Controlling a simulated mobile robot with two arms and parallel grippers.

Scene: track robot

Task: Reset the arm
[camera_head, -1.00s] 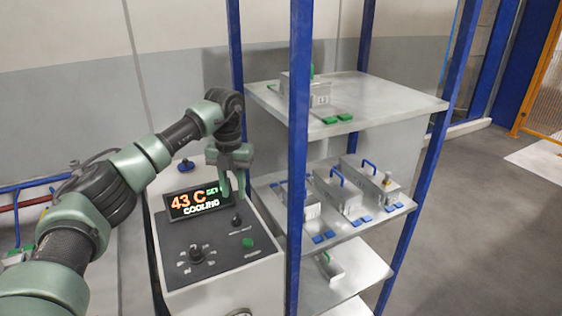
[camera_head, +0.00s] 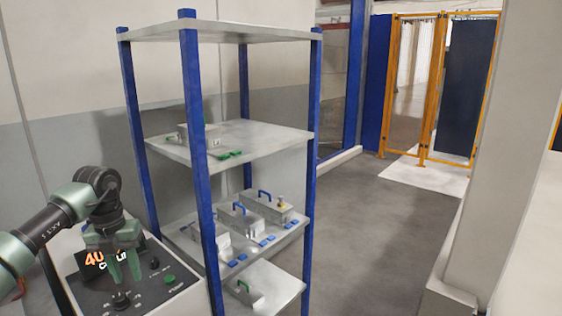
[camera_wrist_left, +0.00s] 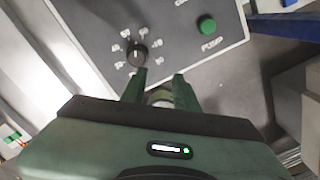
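My left gripper (camera_head: 125,279) hangs at the lower left of the head view, over the control panel of a white machine. Its two green fingers point down and are apart, with nothing between them. In the left wrist view the fingertips (camera_wrist_left: 160,80) also stand apart, above the panel (camera_wrist_left: 165,35). The black dial knob (camera_wrist_left: 137,54) shows just beyond the left fingertip; I cannot tell whether they touch. The green pump button (camera_wrist_left: 206,25) is farther right. The gripper partly hides the lit display (camera_head: 93,260). My right gripper is in neither view.
A blue-posted shelf rack (camera_head: 198,150) stands right of the machine. Its shelves hold grey boxes with blue handles (camera_head: 262,208) and a box with green parts (camera_head: 230,155). Open floor (camera_head: 385,215) lies right of it, with a pale pillar (camera_head: 490,160) and orange-framed doors (camera_head: 430,90) beyond.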

